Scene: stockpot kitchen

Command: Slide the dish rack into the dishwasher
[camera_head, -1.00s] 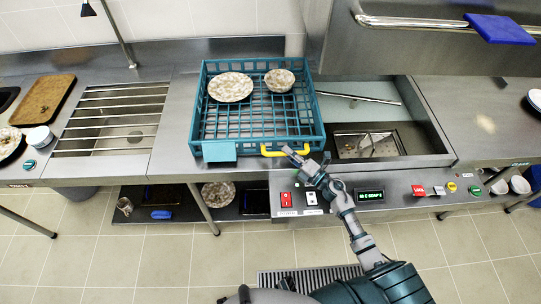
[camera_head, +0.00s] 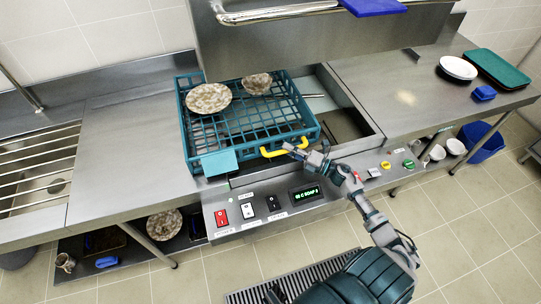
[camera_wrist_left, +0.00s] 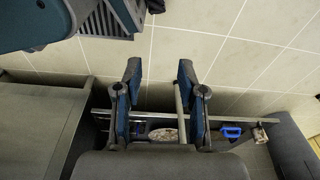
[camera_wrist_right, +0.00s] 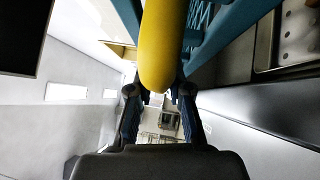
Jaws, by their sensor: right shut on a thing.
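The teal dish rack (camera_head: 190,140) lies flat on the steel counter, its right part over the left side of the dishwasher's open bay (camera_head: 350,118). The dishwasher's steel hood (camera_head: 290,45) is raised behind. A speckled plate (camera_head: 209,98) and a speckled bowl (camera_head: 256,84) sit in the rack. My right gripper (camera_head: 292,149) is shut on the yellow handle (camera_head: 268,153) at the rack's front; the handle fills the right wrist view (camera_wrist_right: 162,45). My left gripper (camera_wrist_left: 160,92) is open and empty in the left wrist view, outside the head view.
A control panel (camera_head: 290,200) with switches runs below the bay. A slatted sink (camera_head: 35,165) is at left; the counter between is clear.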

